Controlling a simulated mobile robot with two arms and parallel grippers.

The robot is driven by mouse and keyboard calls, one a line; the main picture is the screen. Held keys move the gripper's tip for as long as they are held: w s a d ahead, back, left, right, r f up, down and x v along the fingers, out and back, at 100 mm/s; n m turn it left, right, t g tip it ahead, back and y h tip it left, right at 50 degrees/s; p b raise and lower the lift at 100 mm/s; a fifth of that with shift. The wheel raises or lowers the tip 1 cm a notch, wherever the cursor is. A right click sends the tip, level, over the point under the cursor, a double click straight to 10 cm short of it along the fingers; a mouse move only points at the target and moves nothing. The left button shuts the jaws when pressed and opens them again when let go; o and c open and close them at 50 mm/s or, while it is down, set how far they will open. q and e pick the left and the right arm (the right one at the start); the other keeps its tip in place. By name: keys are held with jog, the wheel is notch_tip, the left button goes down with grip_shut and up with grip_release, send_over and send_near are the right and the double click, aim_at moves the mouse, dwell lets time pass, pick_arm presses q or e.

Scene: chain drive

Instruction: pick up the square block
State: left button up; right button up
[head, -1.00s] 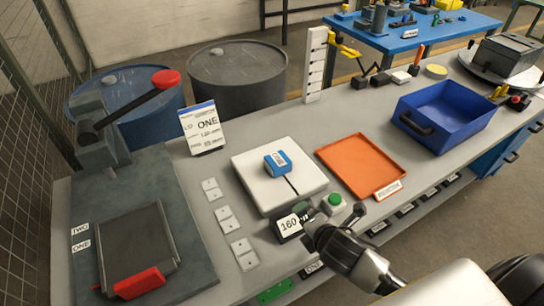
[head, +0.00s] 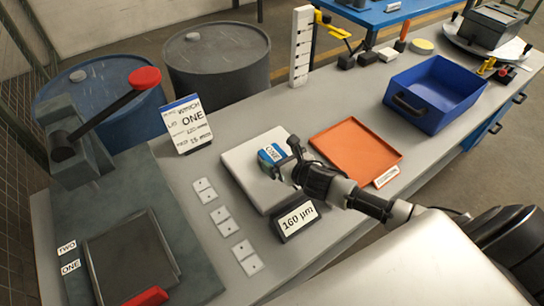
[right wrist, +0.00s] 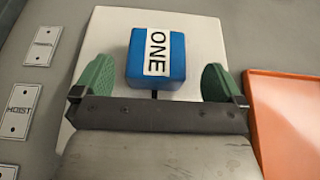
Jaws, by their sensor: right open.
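The square block (head: 269,156) is blue with a white label reading ONE. It sits on the white square plate (head: 240,168) of the bench. My right gripper (head: 292,158) is right by the block and hides part of it in the head view. In the right wrist view the block (right wrist: 178,62) lies between and slightly beyond the green fingertips of my right gripper (right wrist: 158,80). The fingers are open, with a gap on each side of the block. My left gripper is not in view.
A small display (head: 297,221) reading 160 µm stands at the plate's front edge. An orange tray (head: 352,150) is right of the plate, and a blue bin (head: 432,95) beyond it. A lever press (head: 85,160) stands left, and a sign (head: 187,125) stands behind.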

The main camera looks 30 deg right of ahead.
aim_at(277, 157)
jog(key=shift+f+p+x, duration=0.2)
jog(key=shift+p+x, duration=0.15)
jog(key=shift+x, duration=2.25)
jog(key=shift+s+a, duration=0.15)
jog(key=shift+c, duration=0.3)
jog(key=c, duration=1)
jog(key=shift+r, duration=0.1)
jog(key=shift+c, duration=1)
